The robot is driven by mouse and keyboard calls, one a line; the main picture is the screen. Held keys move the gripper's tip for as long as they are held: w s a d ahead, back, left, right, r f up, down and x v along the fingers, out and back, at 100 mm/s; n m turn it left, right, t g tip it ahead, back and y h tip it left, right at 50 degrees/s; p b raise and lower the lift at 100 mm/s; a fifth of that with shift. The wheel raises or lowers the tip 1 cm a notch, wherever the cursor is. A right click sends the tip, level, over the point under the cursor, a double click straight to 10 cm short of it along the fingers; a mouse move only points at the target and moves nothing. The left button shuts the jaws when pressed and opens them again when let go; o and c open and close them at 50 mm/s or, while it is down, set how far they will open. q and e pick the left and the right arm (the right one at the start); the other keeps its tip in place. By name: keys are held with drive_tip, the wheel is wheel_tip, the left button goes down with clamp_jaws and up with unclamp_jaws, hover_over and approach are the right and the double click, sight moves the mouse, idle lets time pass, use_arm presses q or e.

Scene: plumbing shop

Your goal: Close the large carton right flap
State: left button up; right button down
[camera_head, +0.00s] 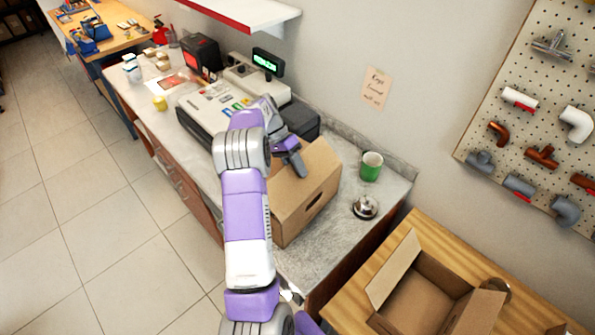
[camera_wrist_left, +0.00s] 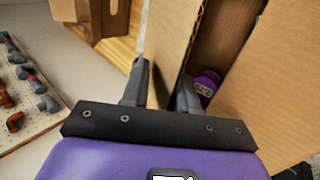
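A brown carton (camera_head: 303,205) with a dark hand slot stands on the counter, beside the cash register. My left gripper (camera_head: 293,163) is over its top, and my arm hides its left part. In the left wrist view, a cardboard flap (camera_wrist_left: 172,40) with a corrugated edge stands up between my two open fingers (camera_wrist_left: 163,88). Whether either finger touches it is not clear. Another cardboard panel (camera_wrist_left: 262,75) lies to the right, with a dark gap between and a small purple thing (camera_wrist_left: 207,84) in it. My right gripper is not in view.
A green mug (camera_head: 371,166) and a service bell (camera_head: 365,207) stand right of the carton. The register (camera_head: 215,105) is behind my gripper. Another open carton (camera_head: 420,300) sits on the wooden table (camera_head: 445,232) at lower right. A pegboard (camera_head: 530,110) hangs on the wall.

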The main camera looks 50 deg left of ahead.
use_arm(q)
drive_tip(key=v, duration=0.6)
drive_tip(key=shift+r, duration=0.25)
drive_tip(key=shift+s+a, duration=0.1)
